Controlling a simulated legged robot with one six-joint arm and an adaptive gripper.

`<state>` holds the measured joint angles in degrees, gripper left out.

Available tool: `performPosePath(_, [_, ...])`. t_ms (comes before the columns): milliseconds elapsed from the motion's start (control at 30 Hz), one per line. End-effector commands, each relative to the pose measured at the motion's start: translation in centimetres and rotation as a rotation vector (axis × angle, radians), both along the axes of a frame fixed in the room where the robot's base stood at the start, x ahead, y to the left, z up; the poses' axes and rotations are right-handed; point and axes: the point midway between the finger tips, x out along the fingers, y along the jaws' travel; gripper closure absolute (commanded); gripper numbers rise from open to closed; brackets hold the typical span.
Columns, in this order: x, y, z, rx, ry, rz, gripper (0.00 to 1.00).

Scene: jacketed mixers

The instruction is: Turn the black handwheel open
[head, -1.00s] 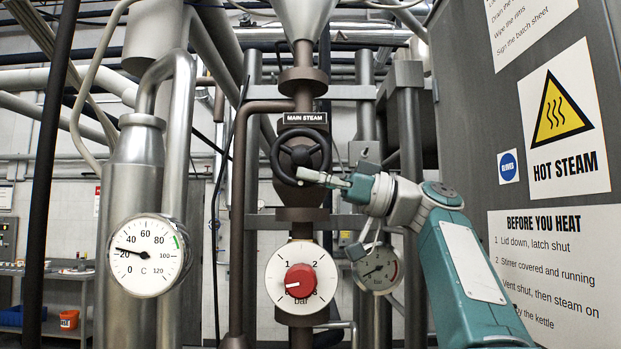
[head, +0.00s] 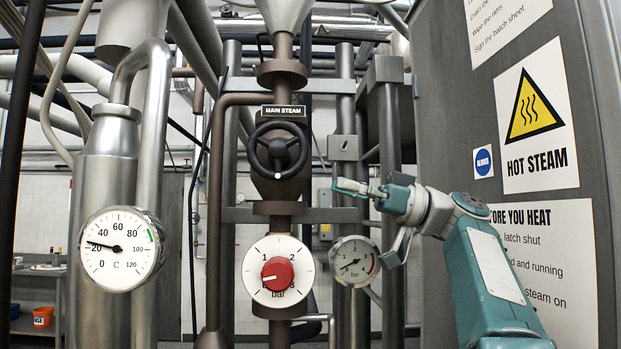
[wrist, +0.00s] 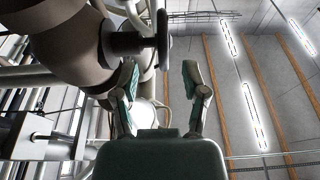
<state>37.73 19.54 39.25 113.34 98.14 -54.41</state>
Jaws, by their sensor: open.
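The black handwheel (head: 277,150) is mounted on the brown valve body under a "MAIN STEAM" label (head: 283,111) in the head view. Its rim and spokes show in full. My gripper (head: 343,186) is to the right of the wheel and a little lower, apart from it. In the wrist view the handwheel (wrist: 162,42) shows edge-on at the top, on a dark stem from the brown valve body (wrist: 75,40). My gripper's two fingers (wrist: 160,85) are spread with nothing between them, and the wheel lies beyond their tips.
A dial with a red knob (head: 278,271) is below the handwheel. A small bar gauge (head: 354,261) hangs below my gripper, and a large temperature gauge (head: 121,249) is at left. A grey cabinet (head: 445,90) with signs stands at right. Vertical pipes fill the background.

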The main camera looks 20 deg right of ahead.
Motion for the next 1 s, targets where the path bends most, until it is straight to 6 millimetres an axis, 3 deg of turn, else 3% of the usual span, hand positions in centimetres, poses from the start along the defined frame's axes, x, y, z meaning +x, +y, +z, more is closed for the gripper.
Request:
performPosePath(200, [-0.8, -2.5, -0.7, 0.001, 0.0, -0.002, 0.43])
performPosePath(500, [-0.9, -2.8, -0.8, 0.0, 0.0, 0.0, 0.43])
performPosePath(533, [-0.9, -2.8, -0.8, 0.0, 0.0, 0.0, 0.47])
performPosePath(567, [-0.9, -2.8, -0.8, 0.001, -0.001, 0.001, 0.61])
performPosePath(767, [-0.4, -1.6, -0.8, 0.08, -0.038, 0.032, 0.63])
performPosePath(1000, [0.4, 1.1, -2.1, 0.3, -0.122, 0.056, 0.63])
